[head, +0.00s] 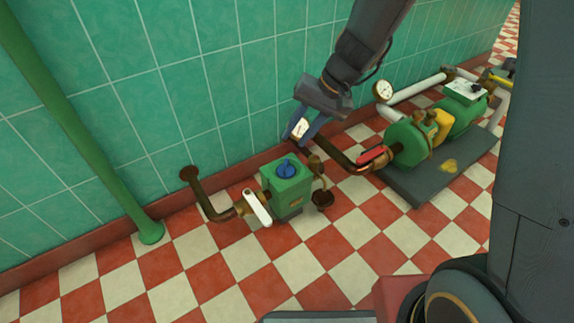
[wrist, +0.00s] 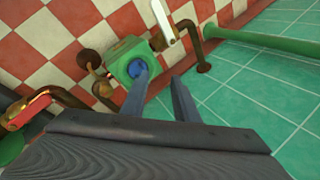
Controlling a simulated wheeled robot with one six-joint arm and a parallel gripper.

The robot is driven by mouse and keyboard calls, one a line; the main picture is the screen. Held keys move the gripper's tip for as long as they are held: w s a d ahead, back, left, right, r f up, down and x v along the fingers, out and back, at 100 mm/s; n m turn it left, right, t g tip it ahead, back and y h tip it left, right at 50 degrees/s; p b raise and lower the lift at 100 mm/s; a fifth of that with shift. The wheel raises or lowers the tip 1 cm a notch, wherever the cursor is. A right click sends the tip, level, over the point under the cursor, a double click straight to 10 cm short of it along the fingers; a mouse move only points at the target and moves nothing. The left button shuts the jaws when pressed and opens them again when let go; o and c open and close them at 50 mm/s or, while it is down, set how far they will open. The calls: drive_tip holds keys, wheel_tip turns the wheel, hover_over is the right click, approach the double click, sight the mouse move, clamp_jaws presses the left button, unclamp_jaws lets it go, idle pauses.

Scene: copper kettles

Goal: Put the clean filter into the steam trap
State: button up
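The steam trap looks like a green box (head: 287,190) standing low near the wall. A round blue piece (head: 287,168) sits on its top; I cannot tell whether it is a cap or a filter. In the wrist view the green box (wrist: 124,54) and the blue piece (wrist: 137,68) lie beyond my fingers, the blue piece partly behind the left one. My gripper (head: 295,134) is above and behind the trap, near the wall. In the wrist view my gripper (wrist: 160,85) is open, with nothing seen between its fingers. I cannot make out a separate clean filter.
A white-handled valve (head: 257,207) is left of the trap, and brass fittings (head: 322,197) are on its right. A red-handled valve (head: 372,155) leads to a green pump (head: 408,143) on a dark plate (head: 412,190). A green pipe (head: 75,125) stands left.

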drive_tip(key=s+a+r+n+g+h, duration=0.1)
drive_tip(key=s+a+r+n, duration=0.2)
drive_tip(key=s+r, duration=0.35)
drive_tip(key=s+a+r+n+h, duration=0.1)
drive_tip(key=s+a+r+n, duration=0.2)
drive_tip(key=s, duration=0.7)
drive_tip(key=s+d+r+n+h, duration=0.1)
drive_tip(key=s+r+n, duration=0.1)
drive_tip(key=s, duration=0.9)
drive_tip(key=shift+s+d+r+t+h, duration=0.15)
drive_tip(key=shift+d+r+t+h, duration=0.2)
drive_tip(key=shift+r, duration=0.4)
drive_tip(key=shift+r, duration=0.15)
drive_tip(key=shift+d+r+p, duration=0.1)
drive_tip(key=shift+r+p, duration=0.75)
drive_tip(key=shift+p, duration=0.1)
drive_tip(key=shift+r+p, duration=0.4)
drive_tip(key=shift+r, duration=0.05)
